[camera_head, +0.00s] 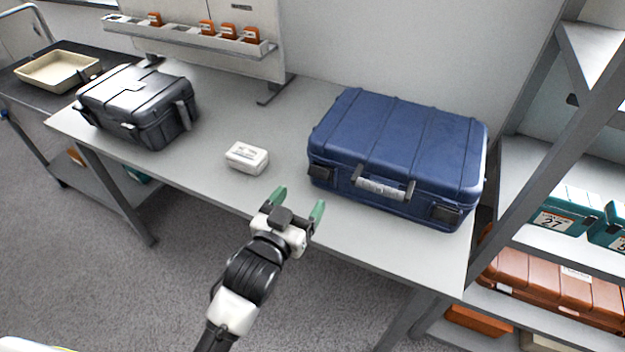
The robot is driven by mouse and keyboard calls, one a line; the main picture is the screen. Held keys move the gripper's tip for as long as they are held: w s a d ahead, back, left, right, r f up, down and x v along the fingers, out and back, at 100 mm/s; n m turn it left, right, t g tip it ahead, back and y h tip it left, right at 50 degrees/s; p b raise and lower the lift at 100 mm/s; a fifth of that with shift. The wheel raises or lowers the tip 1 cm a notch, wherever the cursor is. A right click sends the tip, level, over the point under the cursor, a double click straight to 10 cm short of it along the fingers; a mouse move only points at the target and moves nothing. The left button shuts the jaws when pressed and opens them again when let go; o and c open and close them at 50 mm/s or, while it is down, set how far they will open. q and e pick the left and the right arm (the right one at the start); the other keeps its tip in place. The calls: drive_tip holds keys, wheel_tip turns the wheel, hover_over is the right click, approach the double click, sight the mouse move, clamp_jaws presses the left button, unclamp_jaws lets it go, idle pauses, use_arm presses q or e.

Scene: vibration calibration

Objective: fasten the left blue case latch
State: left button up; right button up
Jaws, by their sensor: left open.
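A closed blue case (405,140) lies on the right part of the grey table. Its left latch (321,174) is a dark plate at the left end of the front face. Its right latch (443,213) is at the right end. A grey handle (382,187) is between them. I cannot tell whether either latch is fastened. My left gripper (298,203) is open and empty near the table's front edge, in front of and a little left of the left latch, apart from the case. My right gripper is not in view.
A small white box (247,157) sits on the table (215,115), left of the blue case. A black case (140,105) stands at the table's left. Shelves with teal (560,213) and orange-brown cases (545,283) stand at the right, behind a grey post.

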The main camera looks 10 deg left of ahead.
sight(317, 168)
use_arm(q)
drive_tip(key=x, duration=0.4)
drive_tip(key=shift+w+d, duration=0.25)
drive_tip(key=shift+w, duration=0.1)
drive_tip(key=shift+x, duration=0.8)
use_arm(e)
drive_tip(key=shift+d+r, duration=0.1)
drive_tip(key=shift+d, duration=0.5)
use_arm(q)
drive_tip(key=c, duration=0.9)
drive_tip(key=shift+r+p, duration=0.2)
drive_tip(key=shift+p, duration=0.55)
drive_tip(key=g+p, duration=0.2)
drive_tip(key=p, duration=0.3)
drive_tip(key=r+g+y+p, duration=0.1)
drive_tip(key=g+p, duration=0.1)
drive_tip(key=p, duration=0.4)
drive_tip(key=w+r+g+y+p, duration=0.1)
drive_tip(key=g+p, duration=0.1)
drive_tip(key=p, duration=0.4)
drive_tip(key=shift+d+r, duration=0.15)
drive_tip(key=shift+r, duration=0.1)
drive_tip(key=shift+w+f+g+p, duration=0.15)
drive_tip(key=shift+g+p, duration=0.25)
drive_tip(key=shift+p, duration=0.45)
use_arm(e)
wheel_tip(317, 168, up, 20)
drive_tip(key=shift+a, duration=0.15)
